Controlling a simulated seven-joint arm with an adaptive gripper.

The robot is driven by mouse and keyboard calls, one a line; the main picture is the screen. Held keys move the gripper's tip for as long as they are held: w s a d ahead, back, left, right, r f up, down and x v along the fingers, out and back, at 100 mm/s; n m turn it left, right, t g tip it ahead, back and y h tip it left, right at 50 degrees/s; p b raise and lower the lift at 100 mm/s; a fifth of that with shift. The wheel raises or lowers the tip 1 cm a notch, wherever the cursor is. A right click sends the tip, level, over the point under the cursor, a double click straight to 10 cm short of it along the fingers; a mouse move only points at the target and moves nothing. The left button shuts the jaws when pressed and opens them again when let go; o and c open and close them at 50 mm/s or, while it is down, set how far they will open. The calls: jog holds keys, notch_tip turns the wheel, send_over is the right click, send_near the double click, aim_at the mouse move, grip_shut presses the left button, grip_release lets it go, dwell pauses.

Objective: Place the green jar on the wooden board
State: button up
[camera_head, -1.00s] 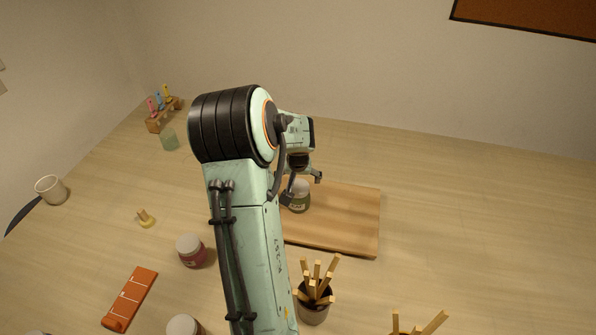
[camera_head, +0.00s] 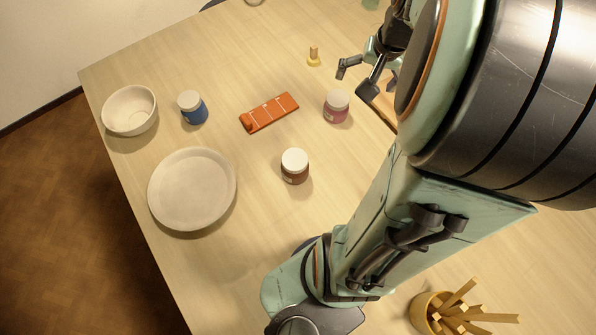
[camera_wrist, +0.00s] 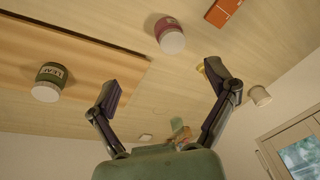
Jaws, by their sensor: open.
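The green jar (camera_wrist: 52,74), with a white lid and a pale label, stands on the wooden board (camera_wrist: 105,66) in the wrist view, which looks upside down. The jar is to the left of my gripper (camera_wrist: 164,88), apart from both fingers. My gripper is open, with nothing between its fingers. In the head view my gripper (camera_head: 358,78) is raised near the top, left of my arm. My arm hides the green jar and nearly all of the board there.
A pink jar (camera_head: 336,107), a brown jar (camera_head: 294,167), a blue jar (camera_head: 193,108) and an orange block (camera_head: 269,112) stand or lie on the table. A plate (camera_head: 192,188) and a bowl (camera_head: 130,110) are near the left edge. A yellow pot of sticks (camera_head: 432,312) is at the bottom.

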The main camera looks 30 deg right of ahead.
jog(key=s+a+r+n+g+y, duration=0.15)
jog(key=a+n, duration=0.45)
jog(key=a, duration=1.1)
jog(key=s+a+n+g, duration=0.1)
jog(key=s+a+n, duration=0.3)
jog(key=s+a, duration=0.2)
jog(key=shift+s+a+f, duration=0.15)
jog(key=shift+s+a, duration=0.05)
jog(key=shift+s, duration=0.7)
jog(key=shift+g, duration=0.25)
